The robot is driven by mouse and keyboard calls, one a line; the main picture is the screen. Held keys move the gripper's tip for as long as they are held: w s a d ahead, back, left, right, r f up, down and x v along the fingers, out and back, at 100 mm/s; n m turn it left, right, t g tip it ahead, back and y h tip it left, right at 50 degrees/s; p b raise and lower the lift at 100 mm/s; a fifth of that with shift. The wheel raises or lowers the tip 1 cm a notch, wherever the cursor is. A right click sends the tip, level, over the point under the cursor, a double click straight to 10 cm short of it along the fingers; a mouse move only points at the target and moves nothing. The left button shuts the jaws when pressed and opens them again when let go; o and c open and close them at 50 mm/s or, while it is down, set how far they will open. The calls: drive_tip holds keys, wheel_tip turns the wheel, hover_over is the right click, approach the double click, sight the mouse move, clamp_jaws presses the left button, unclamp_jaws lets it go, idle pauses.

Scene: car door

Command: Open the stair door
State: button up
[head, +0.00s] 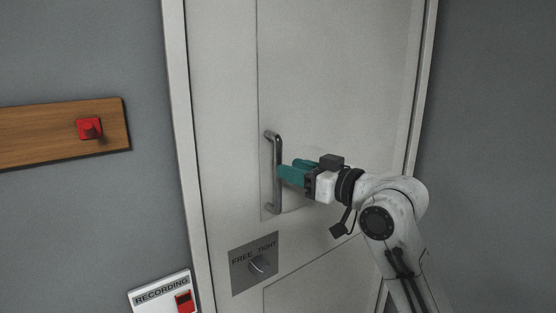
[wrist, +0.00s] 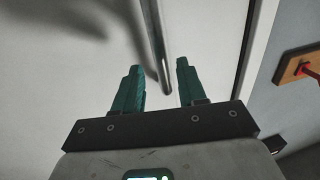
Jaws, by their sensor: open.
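The door (head: 340,70) is pale grey-white, upright in its frame, and looks shut. Its handle (head: 277,200) is a vertical grey metal bar on the left side of the door. My gripper (head: 281,172) is at the handle's middle height, its teal fingers coming from the right. In the wrist view my gripper (wrist: 159,72) is open, with the handle's bar (wrist: 160,50) running in between the two fingers, closer to the right one. I cannot tell whether either finger touches it.
Below the handle is a grey plate with a knob (head: 256,265), marked FREE and TIGHT. Left of the door frame (head: 182,130), a wooden board (head: 50,135) carries a red switch (head: 89,129). A white RECORDING panel (head: 150,298) with a red switch is at the lower left.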

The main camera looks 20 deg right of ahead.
drive_tip(key=shift+p+x, duration=0.5)
drive_tip(key=shift+x, duration=2.15)
drive_tip(key=shift+c, duration=0.3)
clamp_jaws()
